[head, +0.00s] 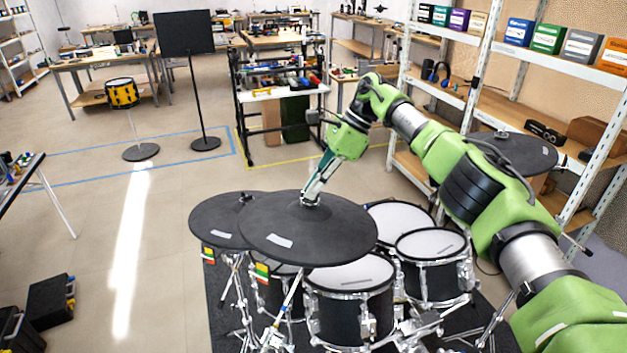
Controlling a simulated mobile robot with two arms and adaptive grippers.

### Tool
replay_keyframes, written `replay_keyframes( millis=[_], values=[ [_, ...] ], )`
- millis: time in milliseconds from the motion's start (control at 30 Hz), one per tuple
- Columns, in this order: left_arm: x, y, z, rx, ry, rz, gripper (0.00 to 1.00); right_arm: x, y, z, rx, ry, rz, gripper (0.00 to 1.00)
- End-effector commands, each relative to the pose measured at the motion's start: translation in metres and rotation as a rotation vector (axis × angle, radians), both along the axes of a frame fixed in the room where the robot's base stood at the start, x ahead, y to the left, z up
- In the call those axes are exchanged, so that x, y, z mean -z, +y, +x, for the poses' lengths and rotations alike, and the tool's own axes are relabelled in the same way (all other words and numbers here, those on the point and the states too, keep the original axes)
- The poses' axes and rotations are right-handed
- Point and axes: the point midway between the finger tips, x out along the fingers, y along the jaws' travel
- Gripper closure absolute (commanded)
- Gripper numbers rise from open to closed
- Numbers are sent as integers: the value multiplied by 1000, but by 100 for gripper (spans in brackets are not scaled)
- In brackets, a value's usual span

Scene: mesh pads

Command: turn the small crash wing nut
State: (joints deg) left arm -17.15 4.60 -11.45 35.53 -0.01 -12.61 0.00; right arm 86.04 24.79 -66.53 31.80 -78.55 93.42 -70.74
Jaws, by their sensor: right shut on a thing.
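An electronic drum kit stands in front of me. Two dark round cymbal pads sit side by side at its left. The larger, nearer pad (270,222) overlaps the smaller pad (212,222) behind it. My right gripper (310,200) comes down from above onto the centre of the larger pad, with its fingers shut around the small wing nut there. The nut is mostly hidden by the fingers. A small wing nut (246,198) shows on top of the smaller pad, apart from my gripper. My left gripper is not in view.
White-headed drum pads (350,273) stand below and right of the cymbals. Another dark cymbal pad (513,152) is at the right, behind my right arm. Shelves (560,60) line the right wall. Open floor (150,220) lies to the left.

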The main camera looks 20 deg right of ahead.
Motion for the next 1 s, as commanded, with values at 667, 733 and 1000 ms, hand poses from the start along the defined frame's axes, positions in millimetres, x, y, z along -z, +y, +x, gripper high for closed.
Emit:
replay_keyframes(
  millis=[667,733,1000],
  values=[
    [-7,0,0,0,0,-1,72,-1,0,1,-60,-8,3,100],
    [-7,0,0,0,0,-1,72,-1,0,1,-59,-7,3,100],
    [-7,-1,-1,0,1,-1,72,0,0,1,-59,-6,3,77]
  ],
)
